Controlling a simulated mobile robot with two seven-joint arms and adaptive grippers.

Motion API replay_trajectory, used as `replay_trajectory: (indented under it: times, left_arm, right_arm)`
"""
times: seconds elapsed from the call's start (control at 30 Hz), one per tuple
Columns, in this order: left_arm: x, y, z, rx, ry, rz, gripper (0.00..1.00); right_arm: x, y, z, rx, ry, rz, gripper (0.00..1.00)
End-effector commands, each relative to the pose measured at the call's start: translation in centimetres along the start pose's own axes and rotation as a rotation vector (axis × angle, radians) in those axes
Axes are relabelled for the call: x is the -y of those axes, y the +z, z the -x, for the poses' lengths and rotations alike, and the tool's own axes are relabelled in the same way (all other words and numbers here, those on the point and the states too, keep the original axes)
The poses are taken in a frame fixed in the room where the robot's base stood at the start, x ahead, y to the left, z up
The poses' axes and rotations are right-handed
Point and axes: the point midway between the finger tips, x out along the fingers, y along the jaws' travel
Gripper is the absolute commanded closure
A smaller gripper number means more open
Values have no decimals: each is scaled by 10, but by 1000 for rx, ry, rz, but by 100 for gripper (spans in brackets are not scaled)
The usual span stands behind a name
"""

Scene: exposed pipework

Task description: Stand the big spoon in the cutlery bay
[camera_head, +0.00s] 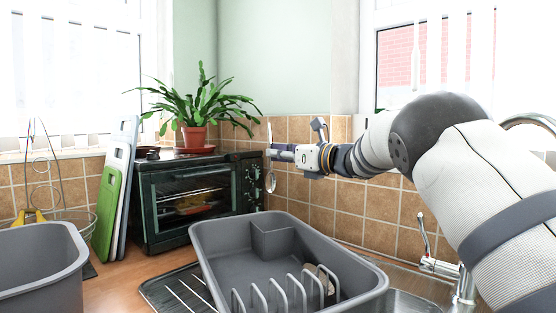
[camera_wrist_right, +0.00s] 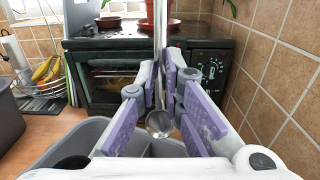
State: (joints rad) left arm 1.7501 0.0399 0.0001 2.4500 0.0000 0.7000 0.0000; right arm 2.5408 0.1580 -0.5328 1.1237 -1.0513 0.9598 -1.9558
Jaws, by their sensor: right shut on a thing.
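The big spoon (camera_head: 271,182) is silver and hangs upright, bowl down, from my right gripper (camera_head: 271,153). In the right wrist view its bowl (camera_wrist_right: 160,124) shows between the purple-padded fingers of the right gripper (camera_wrist_right: 163,90), which are shut on the handle. The grey dish rack (camera_head: 350,262) stands below on the counter. Its cutlery bay (camera_head: 272,240) is a box-shaped compartment at the rack's back edge. The spoon is above the rack's far side and clear of the bay in the head view. My left gripper is not in view.
A black toaster oven (camera_head: 197,195) with a potted plant (camera_head: 195,135) on top stands behind the rack. A grey tub (camera_head: 42,265) is at the left, near chopping boards (camera_head: 106,210). A tap (camera_head: 465,285) and sink are at the right.

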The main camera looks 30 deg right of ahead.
Motion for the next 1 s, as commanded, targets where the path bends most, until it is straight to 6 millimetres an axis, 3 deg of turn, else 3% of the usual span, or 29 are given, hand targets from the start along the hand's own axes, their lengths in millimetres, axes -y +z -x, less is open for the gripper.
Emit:
replay_trajectory:
  times: [1.0]
  left_arm:
    - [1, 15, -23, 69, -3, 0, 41]
  right_arm:
    - [0, -101, -1, -5, 0, -2, 100]
